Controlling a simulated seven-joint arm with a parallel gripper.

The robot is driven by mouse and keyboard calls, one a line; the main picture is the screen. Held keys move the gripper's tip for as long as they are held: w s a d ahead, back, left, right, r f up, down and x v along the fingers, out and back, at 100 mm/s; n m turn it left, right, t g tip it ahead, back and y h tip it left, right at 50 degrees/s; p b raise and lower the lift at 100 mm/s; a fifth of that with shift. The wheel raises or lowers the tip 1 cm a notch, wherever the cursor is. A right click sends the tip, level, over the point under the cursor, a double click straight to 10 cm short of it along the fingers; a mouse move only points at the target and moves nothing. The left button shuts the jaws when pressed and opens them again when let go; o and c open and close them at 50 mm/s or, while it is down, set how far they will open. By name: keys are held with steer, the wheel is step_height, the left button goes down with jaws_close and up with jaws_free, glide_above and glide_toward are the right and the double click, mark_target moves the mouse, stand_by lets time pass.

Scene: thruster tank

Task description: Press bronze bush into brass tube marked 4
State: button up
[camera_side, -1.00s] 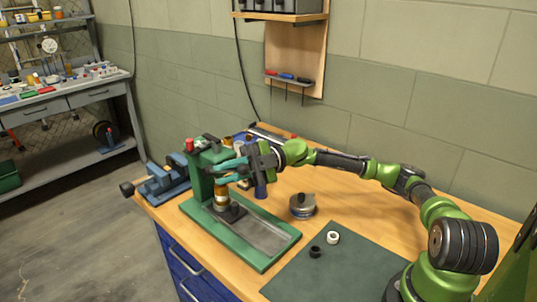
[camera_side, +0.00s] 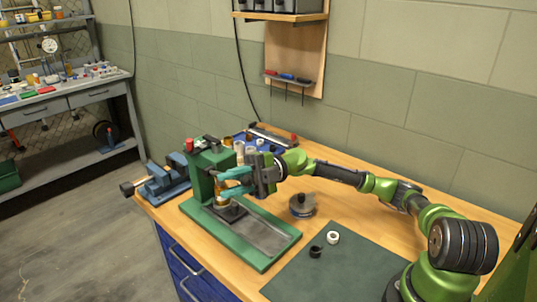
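A brass-coloured tube (camera_side: 220,197) stands upright on the dark plate of the green press (camera_side: 203,182). I cannot read a mark on it, and its upper part is partly hidden by my gripper. My gripper (camera_side: 220,183) comes in from the right, with its teal fingers at the press, beside or around the upper part of this tube. The fingers look spread apart, but whether they touch anything between them is not clear. I cannot make out the bronze bush for certain.
Several brass and pale cylinders (camera_side: 240,147) stand behind the press, near a blue tray. A blue vice (camera_side: 165,181) stands at left.

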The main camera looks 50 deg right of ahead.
steer(key=shift+o, duration=1)
steer(key=shift+f, duration=0.1)
